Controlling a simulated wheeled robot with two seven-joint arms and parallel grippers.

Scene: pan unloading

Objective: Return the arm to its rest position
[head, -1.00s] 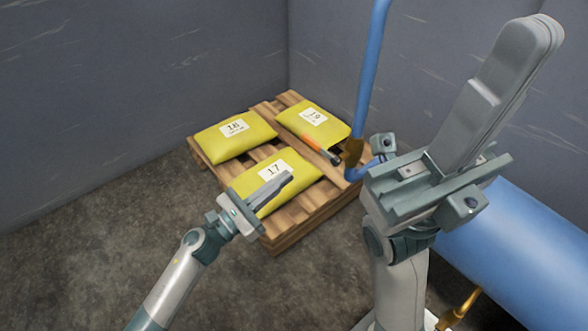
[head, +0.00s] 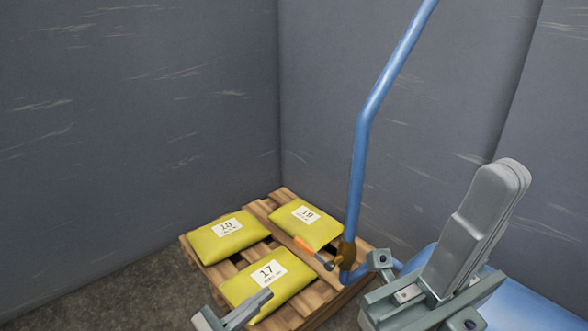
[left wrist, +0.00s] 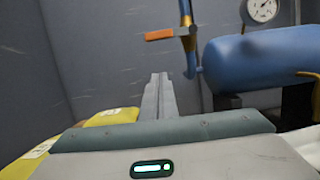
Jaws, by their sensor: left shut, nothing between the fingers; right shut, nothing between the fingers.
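My left gripper (head: 262,299) is at the bottom of the head view, in front of the yellow bag marked 17 (head: 284,286) in the picture. Its fingers are closed together with nothing between them. They also show shut in the left wrist view (left wrist: 158,90). My right gripper (head: 500,180) is at the right of the head view, its fingers pointing up, shut and empty. Most of my left arm is below the head view's lower edge.
Two more yellow bags (head: 229,240) (head: 305,225) lie on the wooden pallet (head: 262,208) in the corner. A blue pipe (head: 362,150) with an orange-handled valve (head: 308,246) rises beside it. A blue tank (left wrist: 262,62) with a gauge (left wrist: 262,9) stands right. Grey walls close the back.

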